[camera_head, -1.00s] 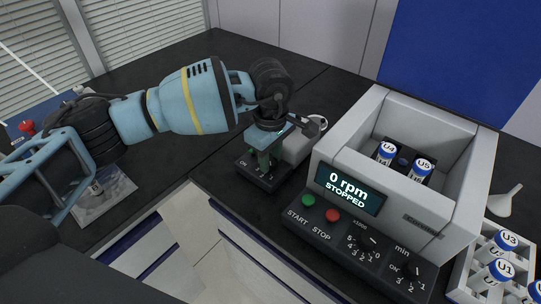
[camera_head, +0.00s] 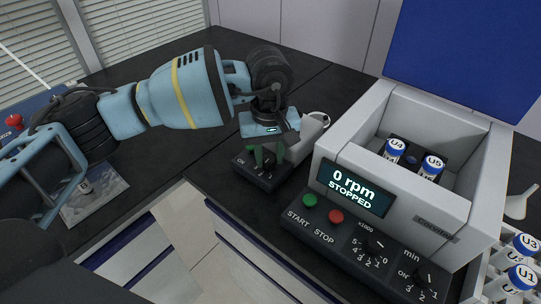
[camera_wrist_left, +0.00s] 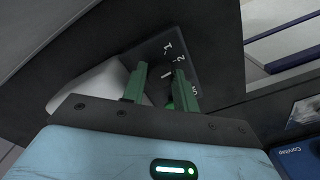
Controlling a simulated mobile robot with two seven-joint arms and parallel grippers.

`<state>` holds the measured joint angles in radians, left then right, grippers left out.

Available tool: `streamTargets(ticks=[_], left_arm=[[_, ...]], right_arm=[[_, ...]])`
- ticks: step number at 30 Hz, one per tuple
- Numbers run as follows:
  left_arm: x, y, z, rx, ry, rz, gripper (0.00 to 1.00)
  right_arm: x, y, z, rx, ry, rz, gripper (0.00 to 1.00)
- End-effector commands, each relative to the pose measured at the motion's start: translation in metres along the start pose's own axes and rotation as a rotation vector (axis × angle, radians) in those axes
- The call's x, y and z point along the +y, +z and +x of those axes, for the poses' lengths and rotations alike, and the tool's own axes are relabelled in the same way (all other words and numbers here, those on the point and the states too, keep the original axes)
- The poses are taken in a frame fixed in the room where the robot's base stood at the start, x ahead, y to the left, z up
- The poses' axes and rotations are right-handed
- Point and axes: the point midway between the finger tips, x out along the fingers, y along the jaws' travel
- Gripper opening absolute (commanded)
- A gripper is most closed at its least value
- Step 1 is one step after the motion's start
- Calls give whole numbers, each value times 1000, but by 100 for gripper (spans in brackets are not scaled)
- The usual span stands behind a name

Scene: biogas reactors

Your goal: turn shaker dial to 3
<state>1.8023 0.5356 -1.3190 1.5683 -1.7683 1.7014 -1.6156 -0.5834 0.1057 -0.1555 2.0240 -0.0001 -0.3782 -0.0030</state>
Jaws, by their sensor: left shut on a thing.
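The shaker (camera_head: 262,178) is the small unit left of the centrifuge. It has a dark sloped control panel with white marks and a pale body behind. My left gripper (camera_head: 268,156) points down at this panel, with its green fingers on either side of the dial. In the left wrist view, the fingers (camera_wrist_left: 160,74) stand over the dark panel (camera_wrist_left: 195,55), where a 1 and a 2 show. My left gripper is shut on the shaker dial, which is mostly hidden between the fingers. I cannot read the dial's setting. My right gripper is not in view.
The centrifuge (camera_head: 440,215) stands close on the right, open, with tubes U4 (camera_head: 394,150) and U5 (camera_head: 430,166) inside. Its display reads 0 rpm STOPPED. A tube rack with U3 and U1 (camera_head: 518,280) is at the lower right. The bench behind the shaker is clear.

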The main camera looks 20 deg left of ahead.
Motion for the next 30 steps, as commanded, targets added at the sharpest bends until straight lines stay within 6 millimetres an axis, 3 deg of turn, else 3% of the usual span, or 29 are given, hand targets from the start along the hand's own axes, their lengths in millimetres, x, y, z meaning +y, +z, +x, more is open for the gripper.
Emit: streamTargets(ticks=[18, 30], left_arm=[[0, -1, 1, 2, 2, 575, 6], [0, -1, 0, 2, 1, 824, 6]], right_arm=[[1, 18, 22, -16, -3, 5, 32], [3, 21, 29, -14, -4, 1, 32]])
